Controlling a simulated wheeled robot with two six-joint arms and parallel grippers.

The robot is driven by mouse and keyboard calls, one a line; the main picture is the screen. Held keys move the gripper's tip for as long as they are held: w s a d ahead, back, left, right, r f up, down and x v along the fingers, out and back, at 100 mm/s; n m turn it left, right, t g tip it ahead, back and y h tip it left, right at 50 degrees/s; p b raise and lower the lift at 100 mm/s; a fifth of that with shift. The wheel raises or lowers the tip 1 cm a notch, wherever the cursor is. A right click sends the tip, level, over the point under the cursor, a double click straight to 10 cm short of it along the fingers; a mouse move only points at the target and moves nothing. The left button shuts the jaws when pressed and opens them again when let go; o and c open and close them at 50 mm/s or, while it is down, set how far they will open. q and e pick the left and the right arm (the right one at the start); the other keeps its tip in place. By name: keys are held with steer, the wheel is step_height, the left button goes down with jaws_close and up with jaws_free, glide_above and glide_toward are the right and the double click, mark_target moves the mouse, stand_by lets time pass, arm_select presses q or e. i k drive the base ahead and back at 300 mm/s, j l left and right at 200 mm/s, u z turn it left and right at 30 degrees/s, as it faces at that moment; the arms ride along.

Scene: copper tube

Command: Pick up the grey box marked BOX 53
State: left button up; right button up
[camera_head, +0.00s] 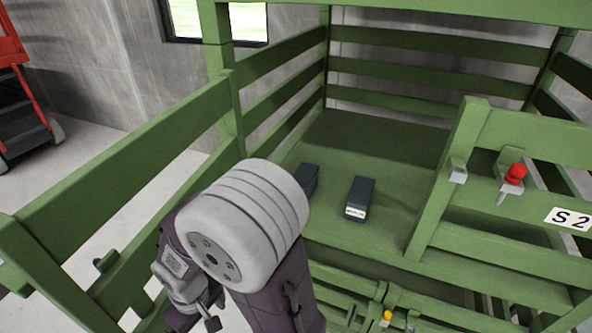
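A dark grey box (360,198) lies on the green floor inside a slatted green crate (425,165). It has a white label on its near end, whose print is too small to read. A second dark box (308,178) lies to its left, partly hidden behind my arm's pale round joint. No label shows on it, so I cannot tell which box is marked BOX 53. A small grey mechanism, perhaps my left gripper (195,298), is at the lower left, apart from both boxes. I cannot tell its finger state. My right gripper is not in view.
Green slatted rails (150,145) enclose the left and back. A front panel at the right carries a red-knobbed latch (514,174) and an S2 sign (570,218). The crate floor right of the labelled box is clear. A red and black cart (22,110) stands far left.

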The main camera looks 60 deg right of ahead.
mark_target(306, 175)
steer(key=l+z, duration=0.15)
steer(key=l, duration=0.75)
steer(key=i+l+z, duration=0.15)
steer(key=l, duration=0.75)
